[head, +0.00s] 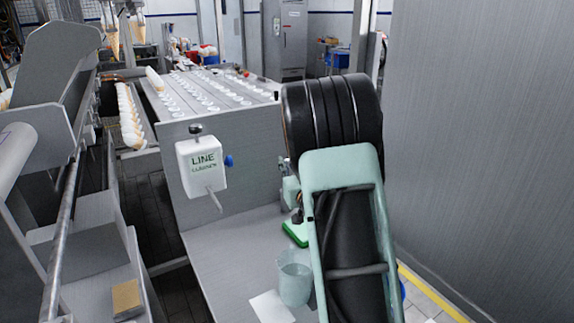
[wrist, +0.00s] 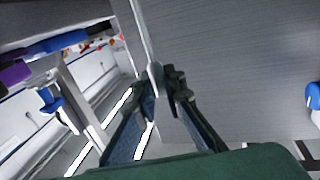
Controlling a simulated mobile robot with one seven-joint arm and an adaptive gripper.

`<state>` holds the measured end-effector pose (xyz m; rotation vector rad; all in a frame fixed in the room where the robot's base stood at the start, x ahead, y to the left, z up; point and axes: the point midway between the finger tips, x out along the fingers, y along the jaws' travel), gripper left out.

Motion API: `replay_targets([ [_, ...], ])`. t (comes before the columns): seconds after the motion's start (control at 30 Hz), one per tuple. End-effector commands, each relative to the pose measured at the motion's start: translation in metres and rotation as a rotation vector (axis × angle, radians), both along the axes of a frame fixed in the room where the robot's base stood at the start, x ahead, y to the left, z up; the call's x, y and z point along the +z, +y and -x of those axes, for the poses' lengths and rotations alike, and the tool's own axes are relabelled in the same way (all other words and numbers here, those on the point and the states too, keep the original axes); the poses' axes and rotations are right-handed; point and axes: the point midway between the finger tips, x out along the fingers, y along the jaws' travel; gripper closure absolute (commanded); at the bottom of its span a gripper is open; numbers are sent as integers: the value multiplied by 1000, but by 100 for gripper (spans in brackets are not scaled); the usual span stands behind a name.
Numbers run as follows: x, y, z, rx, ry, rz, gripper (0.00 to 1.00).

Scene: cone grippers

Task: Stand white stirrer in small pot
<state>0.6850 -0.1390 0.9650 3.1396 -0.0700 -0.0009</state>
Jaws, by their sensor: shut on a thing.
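My gripper (wrist: 164,84) is shut on a slim white piece, the white stirrer (wrist: 154,76), between its fingertips in the wrist view. How far the stirrer extends is hard to tell against the pale panel edge behind it. In the head view my arm hides most of the gripper, and I cannot make out the stirrer. The small pot (head: 294,283), a pale green cup, stands on the grey metal bench (head: 225,262), just left of my forearm. Its right side is close to or behind my arm.
A green object (head: 295,234) lies on the bench behind the pot, and a white sheet (head: 271,307) lies in front of it. A white "LINE" box (head: 202,164) with a blue knob is on the machine's front. A grey wall panel (head: 480,130) bounds the right. The bench's left part is clear.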

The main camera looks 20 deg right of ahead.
Motion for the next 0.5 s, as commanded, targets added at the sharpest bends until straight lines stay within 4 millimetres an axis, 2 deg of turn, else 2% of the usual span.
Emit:
replay_targets([
  [0.17,-4,0,0,0,0,0,100],
  [0.2,-4,0,0,0,0,0,89],
  [0.33,-3,0,0,0,0,0,75],
  [0.5,-3,0,0,0,0,0,73],
])
